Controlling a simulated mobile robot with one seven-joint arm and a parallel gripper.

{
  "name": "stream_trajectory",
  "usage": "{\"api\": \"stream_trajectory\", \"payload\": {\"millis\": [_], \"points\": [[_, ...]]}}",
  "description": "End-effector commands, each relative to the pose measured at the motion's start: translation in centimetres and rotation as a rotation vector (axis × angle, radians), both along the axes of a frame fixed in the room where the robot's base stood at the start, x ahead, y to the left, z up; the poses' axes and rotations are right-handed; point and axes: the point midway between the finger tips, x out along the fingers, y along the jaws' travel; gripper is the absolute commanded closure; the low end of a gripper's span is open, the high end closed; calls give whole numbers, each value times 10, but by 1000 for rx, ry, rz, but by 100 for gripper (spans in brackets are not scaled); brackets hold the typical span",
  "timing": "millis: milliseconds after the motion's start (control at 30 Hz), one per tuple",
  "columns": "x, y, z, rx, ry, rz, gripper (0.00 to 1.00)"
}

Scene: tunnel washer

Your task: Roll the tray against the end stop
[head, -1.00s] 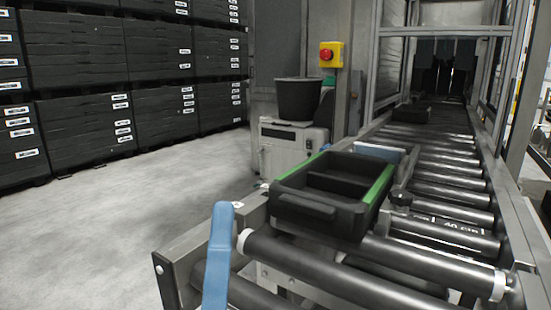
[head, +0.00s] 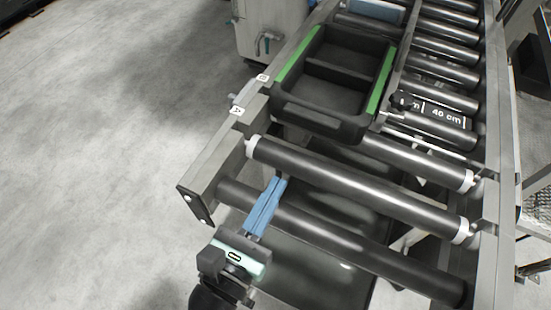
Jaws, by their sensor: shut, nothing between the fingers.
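The tray (head: 318,120) is black, with a divider and a green strip along each side. It sits on the roller conveyor, upper middle of the head view. My gripper (head: 279,183) has blue fingers, closed together and empty. It is in front of the tray, lower left of it, over the near rollers, and apart from the tray. A light blue plate (head: 375,10) shows beyond the tray at the top edge; I cannot tell whether it is the end stop.
Bare rollers (head: 350,187) lie between my gripper and the tray. A black knob (head: 402,99) is right of the tray, near a "40 cm" label (head: 445,114). The metal side rail (head: 215,165) runs along the left. Open floor (head: 100,160) lies left of the conveyor.

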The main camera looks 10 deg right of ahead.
Motion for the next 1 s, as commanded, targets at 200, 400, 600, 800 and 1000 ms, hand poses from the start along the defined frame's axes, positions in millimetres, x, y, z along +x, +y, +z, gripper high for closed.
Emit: {"api": "stream_trajectory", "payload": {"millis": [200,400,600,800,1000], "points": [[39,-27,4,-4,-4,-4,100],[73,-50,4,-3,-4,-2,100],[95,-64,2,-3,-3,-1,100],[102,-69,2,-4,-2,-1,100],[102,-69,1,-3,-1,0,100]]}}
